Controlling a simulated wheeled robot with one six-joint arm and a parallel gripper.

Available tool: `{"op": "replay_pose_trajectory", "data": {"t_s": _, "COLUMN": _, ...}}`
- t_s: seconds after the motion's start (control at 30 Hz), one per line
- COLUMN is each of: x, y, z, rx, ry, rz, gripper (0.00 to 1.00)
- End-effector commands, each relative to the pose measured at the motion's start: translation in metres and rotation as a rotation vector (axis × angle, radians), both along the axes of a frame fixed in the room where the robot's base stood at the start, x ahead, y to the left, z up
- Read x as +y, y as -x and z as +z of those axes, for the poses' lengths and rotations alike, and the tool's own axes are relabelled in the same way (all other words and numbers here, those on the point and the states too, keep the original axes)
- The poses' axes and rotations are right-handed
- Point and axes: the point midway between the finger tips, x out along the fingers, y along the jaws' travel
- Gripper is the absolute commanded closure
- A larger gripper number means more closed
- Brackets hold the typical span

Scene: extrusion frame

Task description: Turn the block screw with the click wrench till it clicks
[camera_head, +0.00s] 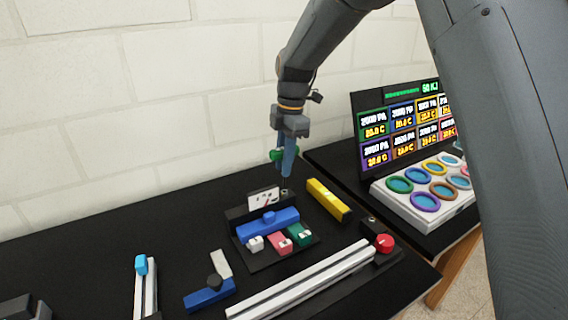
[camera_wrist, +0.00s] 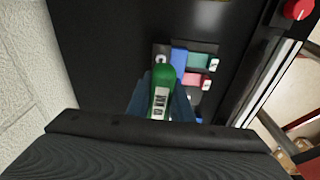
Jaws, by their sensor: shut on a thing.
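My gripper (camera_head: 287,168) points down over the back right of a black block fixture (camera_head: 240,212). In the wrist view my gripper (camera_wrist: 163,98) is shut on a green-handled click wrench (camera_wrist: 162,82), with a blue finger on each side. The green of the wrench (camera_head: 275,155) also shows beside the fingers in the head view. The wrench's lower end is hidden, so I cannot tell whether it sits on the block screw. The fixture carries a blue bar (camera_head: 262,226) and a white dial plate (camera_head: 263,199) with a red pointer.
White, pink (camera_head: 279,243) and green (camera_head: 299,234) pieces sit at the fixture's front. A yellow bar (camera_head: 328,199) lies to its right. A pale rail (camera_head: 300,282) with a red knob (camera_head: 384,242) lies in front. A display panel (camera_head: 400,125) stands at right, the wall close behind.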

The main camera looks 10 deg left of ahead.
Motion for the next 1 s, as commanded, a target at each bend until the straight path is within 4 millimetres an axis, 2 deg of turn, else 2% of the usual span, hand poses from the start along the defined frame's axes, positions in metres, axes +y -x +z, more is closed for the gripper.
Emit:
{"op": "replay_pose_trajectory", "data": {"t_s": 0.23, "x": 0.0, "y": 0.0, "z": 0.005, "rx": -0.001, "ry": -0.001, "rz": 0.0, "gripper": 1.0}}
{"op": "replay_pose_trajectory", "data": {"t_s": 0.6, "x": 0.0, "y": 0.0, "z": 0.03, "rx": -0.002, "ry": -0.001, "rz": 0.0, "gripper": 1.0}}
{"op": "replay_pose_trajectory", "data": {"t_s": 1.0, "x": 0.0, "y": 0.0, "z": 0.03, "rx": -0.001, "ry": -0.001, "rz": 0.0, "gripper": 1.0}}
